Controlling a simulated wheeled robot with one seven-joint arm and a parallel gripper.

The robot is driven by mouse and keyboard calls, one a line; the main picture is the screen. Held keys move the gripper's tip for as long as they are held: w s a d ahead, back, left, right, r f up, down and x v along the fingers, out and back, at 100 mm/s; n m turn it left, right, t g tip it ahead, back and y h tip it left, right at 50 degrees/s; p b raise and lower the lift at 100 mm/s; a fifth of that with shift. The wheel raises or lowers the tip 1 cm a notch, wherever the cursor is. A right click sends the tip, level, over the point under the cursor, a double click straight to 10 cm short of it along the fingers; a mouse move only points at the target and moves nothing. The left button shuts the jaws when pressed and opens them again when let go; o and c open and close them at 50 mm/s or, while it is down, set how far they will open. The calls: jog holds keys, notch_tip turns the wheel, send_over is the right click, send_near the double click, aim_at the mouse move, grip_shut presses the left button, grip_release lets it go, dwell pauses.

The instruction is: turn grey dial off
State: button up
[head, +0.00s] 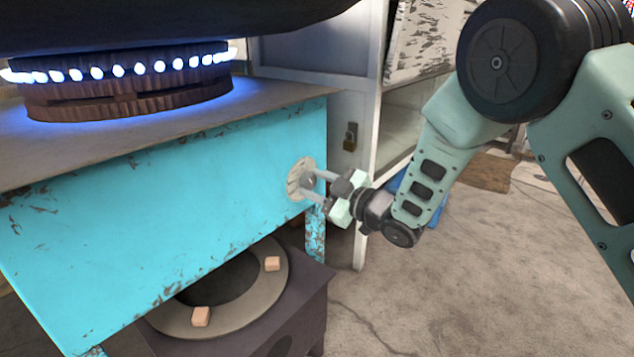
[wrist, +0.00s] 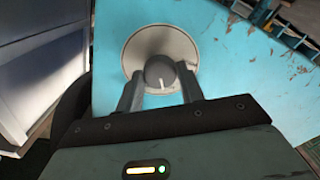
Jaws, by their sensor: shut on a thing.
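The grey dial (wrist: 160,70) is a dark grey knob with a white mark, on a round pale plate (wrist: 136,50) on the turquoise stove front. In the wrist view its white mark points down toward my gripper (wrist: 160,92). My gripper is shut on the dial, one finger on each side. In the head view my gripper (head: 313,181) reaches the pale plate (head: 298,170) at the right end of the stove front; the knob is mostly hidden there by the fingers. A ring of blue flame (head: 120,70) burns on the burner above.
The turquoise stove (head: 160,220) has a flat top and legs. A dark pot (head: 150,25) is over the flame. A dark lower unit with a grey ring (head: 185,325) stands below. A white cabinet (head: 335,110) with a padlock is behind. The concrete floor (head: 450,290) at right is clear.

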jog(key=m+p, duration=0.2)
jog(key=m, duration=0.2)
jog(key=shift+r+p, duration=0.15)
jog(key=shift+p, duration=0.25)
jog(key=shift+m+p, duration=0.9)
jog(key=shift+m, duration=0.5)
jog(key=shift+f, duration=0.2)
jog(key=o, duration=1)
jog(key=p+v, duration=0.4)
jog(key=v, duration=1.3)
jog(key=shift+s+d, duration=0.2)
